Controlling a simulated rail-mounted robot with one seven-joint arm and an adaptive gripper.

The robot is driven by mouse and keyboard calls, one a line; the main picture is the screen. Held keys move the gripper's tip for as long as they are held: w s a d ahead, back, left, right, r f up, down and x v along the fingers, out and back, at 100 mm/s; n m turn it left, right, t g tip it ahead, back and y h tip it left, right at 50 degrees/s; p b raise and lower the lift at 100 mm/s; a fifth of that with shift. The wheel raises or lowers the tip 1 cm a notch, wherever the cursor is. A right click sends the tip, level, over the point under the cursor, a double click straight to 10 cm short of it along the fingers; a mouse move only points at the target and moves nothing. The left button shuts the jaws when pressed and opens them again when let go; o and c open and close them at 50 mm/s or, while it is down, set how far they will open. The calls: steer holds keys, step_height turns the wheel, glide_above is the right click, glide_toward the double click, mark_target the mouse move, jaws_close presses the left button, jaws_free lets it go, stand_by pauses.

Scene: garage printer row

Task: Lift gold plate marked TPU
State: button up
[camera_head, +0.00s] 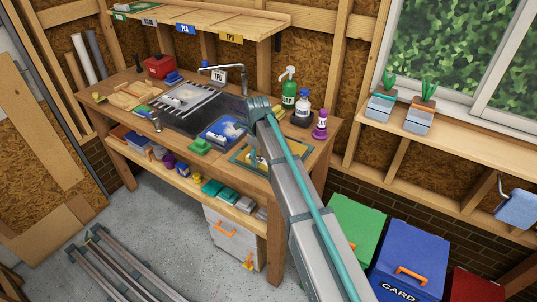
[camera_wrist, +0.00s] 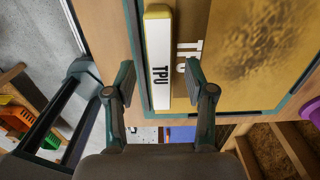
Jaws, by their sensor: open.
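The gold plate (camera_wrist: 255,50) fills the upper right of the wrist view, with pale TPU lettering on its face and a teal border around it. A white bar with a black TPU label and yellow ends (camera_wrist: 160,60) runs along the plate's left edge. My gripper (camera_wrist: 163,80) is open and empty, one finger on each side of this bar; I cannot tell whether either finger touches it. In the head view the plate (camera_head: 291,151) lies at the workbench's right end, largely hidden by my arm and gripper (camera_head: 256,162).
The sink (camera_head: 190,112) and a blue tray (camera_head: 222,134) lie left of the plate, with a green object (camera_head: 199,146) near the front edge. Green (camera_head: 288,88), white (camera_head: 302,106) and purple-capped (camera_head: 320,125) bottles stand behind the plate. The shelf (camera_head: 195,22) overhangs the back.

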steer(key=shift+f, duration=1.05)
jaws_close()
steer(key=shift+r, duration=0.15)
